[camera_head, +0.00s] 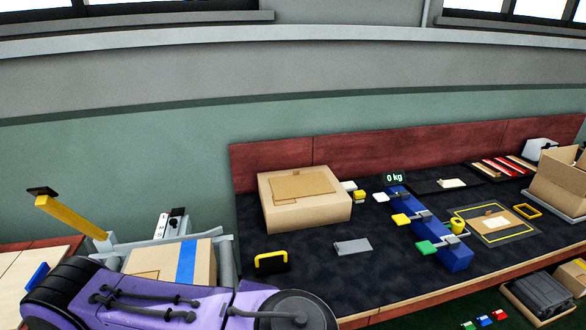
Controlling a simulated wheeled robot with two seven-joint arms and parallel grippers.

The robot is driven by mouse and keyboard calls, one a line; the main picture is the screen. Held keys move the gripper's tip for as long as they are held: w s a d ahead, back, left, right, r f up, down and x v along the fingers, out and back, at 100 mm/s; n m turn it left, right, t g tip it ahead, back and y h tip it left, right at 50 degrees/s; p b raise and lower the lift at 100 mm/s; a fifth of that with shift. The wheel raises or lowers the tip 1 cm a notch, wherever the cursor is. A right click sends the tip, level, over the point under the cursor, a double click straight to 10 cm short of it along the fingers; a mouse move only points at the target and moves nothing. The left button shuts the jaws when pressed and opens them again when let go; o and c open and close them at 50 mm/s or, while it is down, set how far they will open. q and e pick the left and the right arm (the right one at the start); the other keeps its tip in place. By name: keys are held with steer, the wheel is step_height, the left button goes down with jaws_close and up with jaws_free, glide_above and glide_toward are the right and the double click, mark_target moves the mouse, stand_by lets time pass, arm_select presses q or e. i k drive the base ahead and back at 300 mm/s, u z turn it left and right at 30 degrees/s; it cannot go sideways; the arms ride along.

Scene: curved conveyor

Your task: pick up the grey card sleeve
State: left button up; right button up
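A small, flat grey piece that looks like the grey card sleeve (353,246) lies on the dark table top (310,262), near the middle of the front half. Its left end shows a small lighter tab. Nothing touches it, and open mat surrounds it. Neither of my grippers can be made out. A purple arm part (190,302) with black cables, which looks like mine, crosses the lower left, well left of the sleeve.
A large closed carton (304,212) stands behind the sleeve, and a yellow-handled black item (271,262) lies to its left. A blue block with coloured tabs (455,257) is to its right. An open carton (559,182) stands far right. A taped box (172,262) is at left.

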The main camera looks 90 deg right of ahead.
mark_target(361, 244)
steer(key=z, duration=2.55)
